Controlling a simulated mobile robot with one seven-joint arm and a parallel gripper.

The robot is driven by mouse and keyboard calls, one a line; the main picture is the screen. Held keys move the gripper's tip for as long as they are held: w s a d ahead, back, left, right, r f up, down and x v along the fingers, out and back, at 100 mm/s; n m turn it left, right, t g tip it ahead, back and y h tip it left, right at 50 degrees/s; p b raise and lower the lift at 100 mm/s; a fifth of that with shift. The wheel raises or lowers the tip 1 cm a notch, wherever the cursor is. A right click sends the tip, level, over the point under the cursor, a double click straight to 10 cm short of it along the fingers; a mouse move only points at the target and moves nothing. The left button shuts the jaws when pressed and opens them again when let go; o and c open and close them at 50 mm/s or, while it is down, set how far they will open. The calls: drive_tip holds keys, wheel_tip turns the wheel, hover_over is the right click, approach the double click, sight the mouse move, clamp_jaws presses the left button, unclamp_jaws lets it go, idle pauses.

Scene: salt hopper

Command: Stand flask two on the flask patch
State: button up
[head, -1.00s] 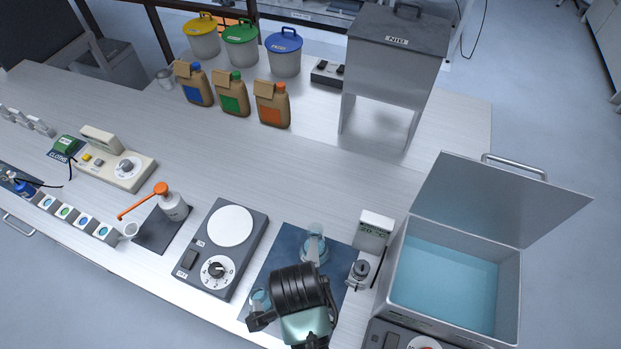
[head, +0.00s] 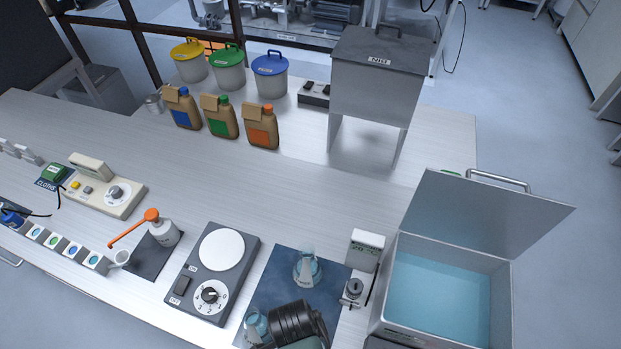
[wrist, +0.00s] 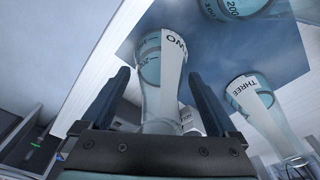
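Flask two (wrist: 160,85), clear with a pale blue band and dark lettering, stands between the two fingers of my gripper (wrist: 157,74) in the wrist view. The fingers are apart, with a gap on each side of its neck. Flask three (wrist: 255,105) is to its right, and another flask (wrist: 235,8) is cut off at the top. In the head view my gripper (head: 298,322) is over the front of the blue mat (head: 278,275) and hides its fingertips and flask two. Two flasks show there, at the back (head: 306,270) and front left (head: 256,325). I cannot make out a labelled flask patch.
A dial unit with a white disc (head: 222,250) stands left of the mat. A small meter (head: 365,250) and an open bath of blue liquid (head: 440,295) stand right. A pump bottle (head: 164,232) is farther left. The middle of the bench is clear.

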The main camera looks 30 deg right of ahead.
drive_tip(key=shift+r, duration=0.1)
drive_tip(key=r, duration=0.4)
drive_tip(key=a+r, duration=0.1)
drive_tip(key=r, duration=0.7)
drive_tip(key=shift+w+a+b, duration=0.2)
drive_tip(key=shift+b, duration=0.1)
